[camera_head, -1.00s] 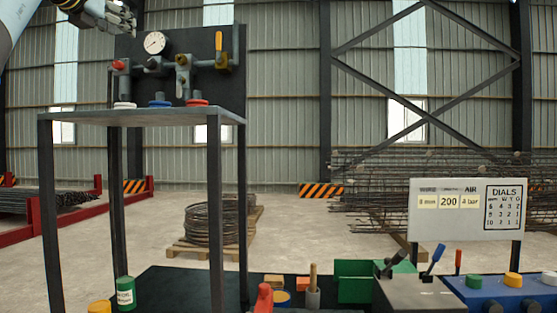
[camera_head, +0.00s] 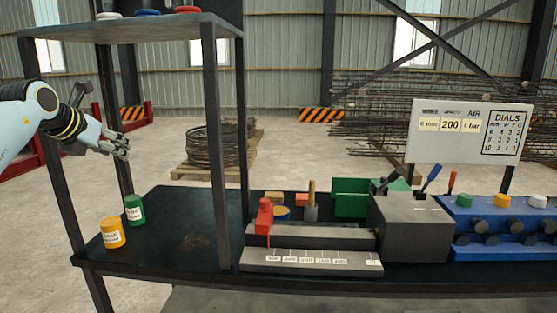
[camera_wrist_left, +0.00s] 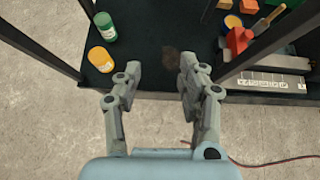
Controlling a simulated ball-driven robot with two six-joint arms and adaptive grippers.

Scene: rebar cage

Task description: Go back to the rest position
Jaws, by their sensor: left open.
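My left gripper (camera_head: 121,146) comes in from the left in the head view, at the left side of the bench frame and above the green can (camera_head: 134,209) and the yellow can (camera_head: 112,232). In the left wrist view its two fingers (camera_wrist_left: 158,88) are spread apart with nothing between them. The dark bench top (camera_head: 180,275) lies below it. The green can and the yellow can stand on that bench top, both apart from the fingers. My right gripper does not show.
A shelf (camera_head: 130,27) on dark posts rises over the bench's left part. A red-handled tool (camera_head: 264,220), a green bin (camera_head: 351,197), a grey box (camera_head: 410,228), a blue dial unit (camera_head: 500,245) and a sign board (camera_head: 468,132) stand to the right. A wire coil (camera_head: 206,145) sits behind.

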